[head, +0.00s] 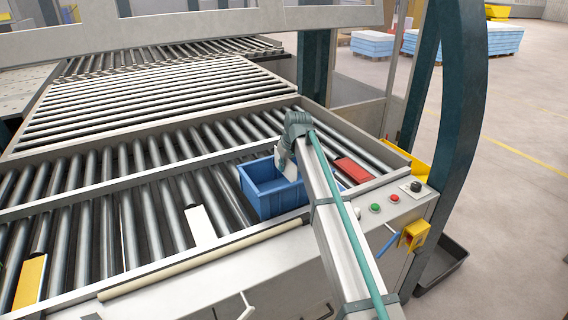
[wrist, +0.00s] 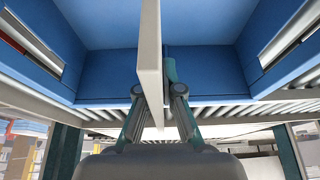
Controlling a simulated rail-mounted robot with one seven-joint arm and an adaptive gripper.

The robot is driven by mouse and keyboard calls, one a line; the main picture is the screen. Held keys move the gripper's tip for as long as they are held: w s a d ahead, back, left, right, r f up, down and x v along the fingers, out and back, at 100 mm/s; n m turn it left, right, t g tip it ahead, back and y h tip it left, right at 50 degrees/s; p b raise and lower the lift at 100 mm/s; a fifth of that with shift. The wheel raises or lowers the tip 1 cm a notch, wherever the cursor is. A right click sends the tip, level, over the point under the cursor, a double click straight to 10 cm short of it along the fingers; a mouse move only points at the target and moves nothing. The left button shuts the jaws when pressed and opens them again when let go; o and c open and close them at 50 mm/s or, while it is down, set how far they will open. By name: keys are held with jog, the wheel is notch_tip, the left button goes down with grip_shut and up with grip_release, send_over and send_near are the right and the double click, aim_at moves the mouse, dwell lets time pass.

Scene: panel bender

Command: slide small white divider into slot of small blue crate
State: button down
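The small blue crate (head: 262,191) sits on the roller conveyor near its front edge. It also fills the upper part of the wrist view (wrist: 210,62), with slot-like openings in its side walls. My gripper (wrist: 153,86) is closed on the small white divider (wrist: 150,50), with one finger on each side of it. The divider is seen nearly edge-on, upright, between the crate's side walls. In the head view, my gripper is over the crate's right part and my arm hides some of the crate. I cannot tell whether the divider is seated in a slot.
A white panel (head: 200,225) and a yellow panel (head: 30,281) lie on the rollers to the left. A red block (head: 353,170) lies to the right of the crate. A control panel with buttons (head: 375,208) is at the front right. Bare rollers lie behind the crate.

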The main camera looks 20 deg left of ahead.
aim_at(286, 176)
jog(key=shift+f+b, duration=1.15)
jog(key=shift+f, duration=2.1)
jog(key=shift+f, duration=0.2)
jog(key=c, duration=1.2)
grip_release()
jog(key=shift+c, duration=0.2)
jog(key=shift+r, duration=0.1)
